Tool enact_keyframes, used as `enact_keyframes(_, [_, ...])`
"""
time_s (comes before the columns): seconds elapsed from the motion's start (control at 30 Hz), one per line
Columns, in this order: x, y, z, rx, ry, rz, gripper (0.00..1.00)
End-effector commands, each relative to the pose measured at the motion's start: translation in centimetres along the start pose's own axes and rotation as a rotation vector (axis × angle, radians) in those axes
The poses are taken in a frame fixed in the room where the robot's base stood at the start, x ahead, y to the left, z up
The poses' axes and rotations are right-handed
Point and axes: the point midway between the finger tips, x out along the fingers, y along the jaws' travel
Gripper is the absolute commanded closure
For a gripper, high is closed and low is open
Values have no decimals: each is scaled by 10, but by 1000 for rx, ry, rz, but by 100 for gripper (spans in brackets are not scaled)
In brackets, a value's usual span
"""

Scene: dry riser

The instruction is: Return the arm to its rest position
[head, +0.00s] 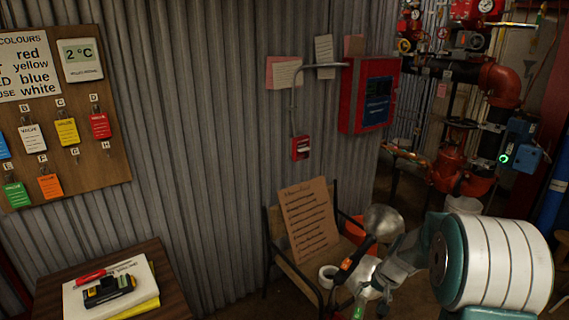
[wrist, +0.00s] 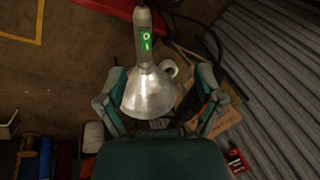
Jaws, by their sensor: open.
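My gripper (wrist: 162,104) is open in the wrist view, with its two grey-green fingers spread wide. A silver cone-shaped fitting (wrist: 150,94) with a grey neck and a green lit display shows between the fingers; I see no finger closed on it, and cannot tell its distance. In the head view my gripper (head: 390,268) is at the lower right, in front of the wooden chair (head: 297,268). My white and teal arm link partly hides what is behind it.
A small wooden table (head: 172,290) holds papers and a dark device (head: 108,290). A tag board (head: 80,140) and red panel (head: 368,96) are on the corrugated wall. A cardboard sign (head: 308,218) leans on the chair. Red pipes (head: 503,85) stand at right.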

Motion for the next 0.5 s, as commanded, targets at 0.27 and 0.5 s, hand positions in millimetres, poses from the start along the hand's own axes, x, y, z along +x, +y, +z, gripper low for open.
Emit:
enact_keyframes(0.27, [-77,-38,39,-100,63,33,14])
enact_keyframes(0.5, [-130,-59,83,-178,117,64,14])
